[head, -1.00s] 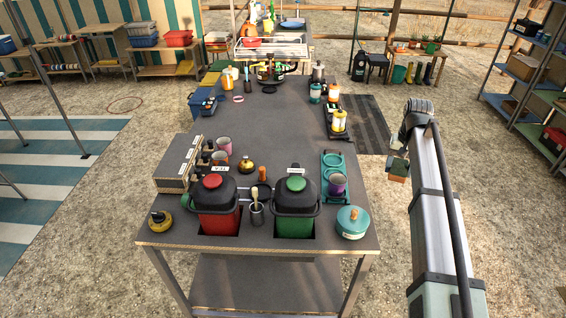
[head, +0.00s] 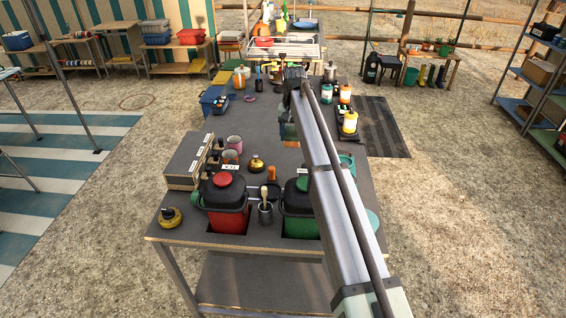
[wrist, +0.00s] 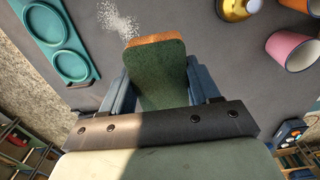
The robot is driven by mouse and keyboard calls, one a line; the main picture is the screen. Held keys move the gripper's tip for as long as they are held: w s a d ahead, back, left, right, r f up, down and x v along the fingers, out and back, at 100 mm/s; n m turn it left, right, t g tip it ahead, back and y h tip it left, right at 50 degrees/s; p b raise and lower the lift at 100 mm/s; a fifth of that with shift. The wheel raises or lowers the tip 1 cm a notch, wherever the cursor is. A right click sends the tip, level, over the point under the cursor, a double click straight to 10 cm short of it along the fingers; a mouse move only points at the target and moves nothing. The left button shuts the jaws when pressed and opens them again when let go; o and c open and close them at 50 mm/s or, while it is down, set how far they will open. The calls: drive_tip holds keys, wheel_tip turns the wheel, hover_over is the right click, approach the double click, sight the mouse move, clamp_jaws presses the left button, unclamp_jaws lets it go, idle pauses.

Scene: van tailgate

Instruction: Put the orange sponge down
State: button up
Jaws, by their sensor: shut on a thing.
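The orange sponge (wrist: 157,40) has a dark green face. In the wrist view it sits between the two fingers of my gripper (wrist: 158,90), which is shut on it. In the head view the sponge (head: 291,143) hangs below my gripper (head: 290,125), over the middle of the grey table (head: 262,125). It appears to be above the tabletop; the exact gap is hard to tell. A speckled white patch (wrist: 118,20) lies on the table just beyond the sponge in the wrist view.
A teal two-ring holder (wrist: 58,45) lies to the left in the wrist view; a yellow-based item (wrist: 234,8) and a pink cup (wrist: 291,50) are to the right. Red (head: 222,205) and green (head: 299,208) jugs stand at the near edge.

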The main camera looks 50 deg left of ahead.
sight(283, 162)
drive_tip(key=shift+s+a+f, duration=0.35)
drive_tip(key=shift+a+f, duration=0.1)
drive_tip(key=shift+f, duration=1.2)
drive_tip(key=shift+s+a+f, duration=0.4)
drive_tip(key=shift+f, duration=1.2)
drive_tip(key=shift+s+a+f, duration=0.35)
drive_tip(key=shift+a+f, duration=0.1)
drive_tip(key=shift+f, duration=1.2)
drive_tip(key=shift+f, duration=0.15)
drive_tip(key=o, duration=1.1)
wheel_tip(283, 162, up, 12)
